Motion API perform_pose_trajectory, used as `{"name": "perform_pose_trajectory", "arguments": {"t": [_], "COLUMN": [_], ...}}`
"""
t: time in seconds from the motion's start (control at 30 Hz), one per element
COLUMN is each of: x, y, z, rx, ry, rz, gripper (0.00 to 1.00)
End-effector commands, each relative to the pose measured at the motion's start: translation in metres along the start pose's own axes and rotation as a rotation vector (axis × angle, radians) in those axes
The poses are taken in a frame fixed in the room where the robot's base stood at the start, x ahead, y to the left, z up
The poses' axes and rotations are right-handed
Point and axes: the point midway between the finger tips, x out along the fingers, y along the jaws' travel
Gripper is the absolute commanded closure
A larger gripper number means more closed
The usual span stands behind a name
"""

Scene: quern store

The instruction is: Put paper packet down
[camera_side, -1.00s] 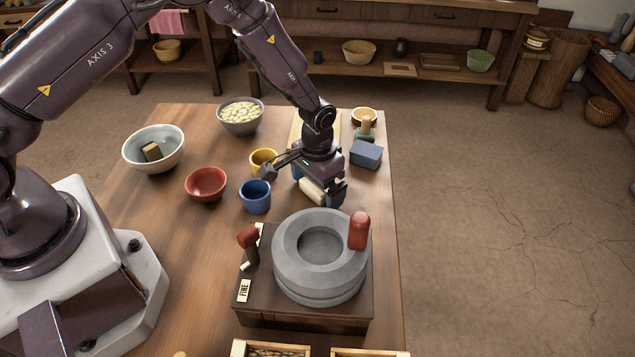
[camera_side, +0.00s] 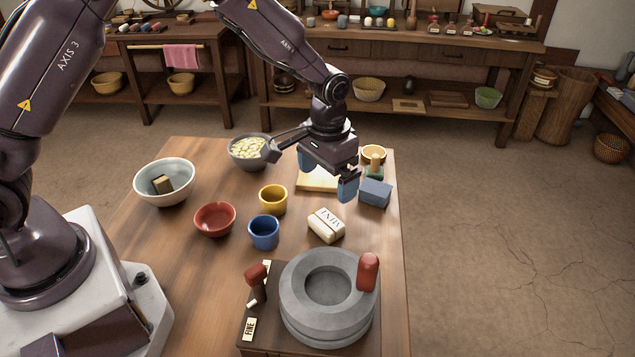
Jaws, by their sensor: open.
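The paper packet (camera_side: 325,226) is cream-white with dark lettering on its band. It lies on the wooden table (camera_side: 180,245), just behind the stone quern (camera_side: 330,300) and to the right of the blue cup (camera_side: 264,232). My gripper (camera_side: 327,178) is above and behind the packet, clear of it. Its blue-padded fingers are spread apart with nothing between them.
A yellow cup (camera_side: 273,199) and a red bowl (camera_side: 215,219) stand to the left. A blue-grey block (camera_side: 375,192) lies to the right. A pale board (camera_side: 315,182) lies partly hidden behind my gripper. The quern's red handle (camera_side: 368,271) stands upright.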

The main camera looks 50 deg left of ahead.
Motion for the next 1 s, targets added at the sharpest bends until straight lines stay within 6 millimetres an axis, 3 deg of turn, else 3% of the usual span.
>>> {"name": "perform_pose_trajectory", "arguments": {"t": [0.17,0.27,0.43,0.6,0.7,0.83,1.0], "x": [-0.005,-0.017,-0.081,-0.153,-0.185,-0.214,-0.23], "y": [0.0,-0.002,-0.011,-0.025,-0.033,-0.041,-0.049], "z": [0.0,0.003,0.021,0.066,0.098,0.144,0.198], "rx": [0.0,-0.001,-0.002,-0.002,-0.001,-0.001,0.0], "ry": [0.0,0.015,0.092,0.192,0.252,0.33,0.421], "rz": [0.0,0.003,0.014,0.023,0.025,0.022,0.013], "gripper": [0.01,0.01,0.01,0.01,0.01,0.01,0.01]}}
